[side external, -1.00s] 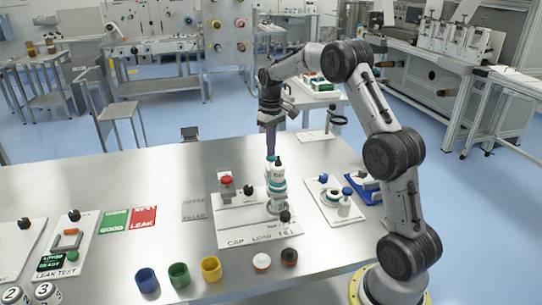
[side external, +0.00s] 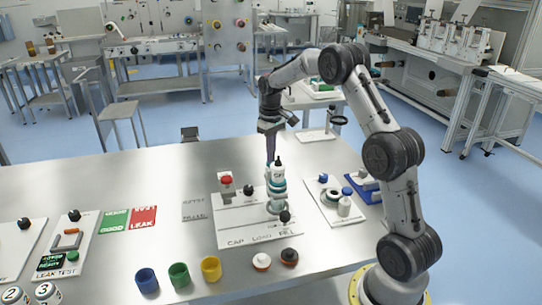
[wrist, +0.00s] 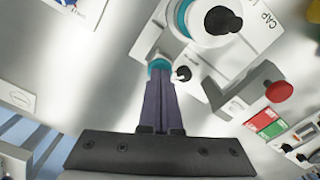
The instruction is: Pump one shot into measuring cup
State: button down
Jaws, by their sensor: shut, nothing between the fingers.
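The part stands on the white plate marked CAP LOAD FILL (side external: 232,236). In the wrist view, the fingertips (wrist: 160,72) are at a small round teal top (wrist: 158,64) and appear to touch it. The black top (wrist: 222,19) and a teal ring show beside them. The lower part of the teal-topped thing is hidden. I cannot make out a measuring cup clearly.
Blue (side external: 146,281), green (side external: 179,276) and yellow (side external: 211,269) cups stand in front. A white board with small parts (side external: 333,210) lies to the right. The table's left middle is clear.

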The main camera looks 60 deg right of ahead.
jog(key=shift+r, duration=1.9)
jog(key=shift+r, duration=3)
